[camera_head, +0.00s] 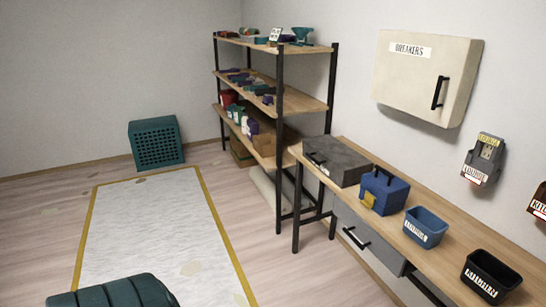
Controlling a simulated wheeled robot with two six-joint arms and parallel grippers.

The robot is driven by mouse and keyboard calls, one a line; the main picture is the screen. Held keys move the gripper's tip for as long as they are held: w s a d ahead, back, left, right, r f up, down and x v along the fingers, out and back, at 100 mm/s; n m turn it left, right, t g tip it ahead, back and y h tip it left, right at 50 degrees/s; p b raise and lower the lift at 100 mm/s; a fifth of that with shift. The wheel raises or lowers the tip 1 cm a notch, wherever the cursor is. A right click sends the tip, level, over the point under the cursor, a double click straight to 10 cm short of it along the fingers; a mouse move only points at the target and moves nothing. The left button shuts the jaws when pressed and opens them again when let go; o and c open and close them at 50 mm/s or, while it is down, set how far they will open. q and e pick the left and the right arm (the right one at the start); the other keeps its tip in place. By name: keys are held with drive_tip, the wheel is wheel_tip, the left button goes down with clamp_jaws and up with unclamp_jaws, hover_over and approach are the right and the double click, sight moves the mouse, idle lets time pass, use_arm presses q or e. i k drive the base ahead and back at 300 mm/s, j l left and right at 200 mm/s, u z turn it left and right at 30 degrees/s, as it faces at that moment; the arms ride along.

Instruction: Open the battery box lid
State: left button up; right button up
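No box in view carries a readable battery label, so I cannot tell for sure which one is the battery box. A flat dark grey box (345,164) with a black handle on its front side lies on the far end of the wooden workbench (447,236); its top looks closed. Next to it stands a blue box (378,194) with a dark carry handle on top and a yellow patch on its front; it also looks closed. Neither of my grippers is in view.
Blue and black open bins (425,226) (488,278) stand along the workbench. A grey drawer (367,238) sits under it. A breaker cabinet (424,78) hangs above. Shelving (272,90) stands behind. A dark green rounded object (115,291) is at lower left. Pale floor covering (155,230) lies left.

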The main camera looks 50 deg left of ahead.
sight(343, 162)
drive_tip(key=u, duration=1.3)
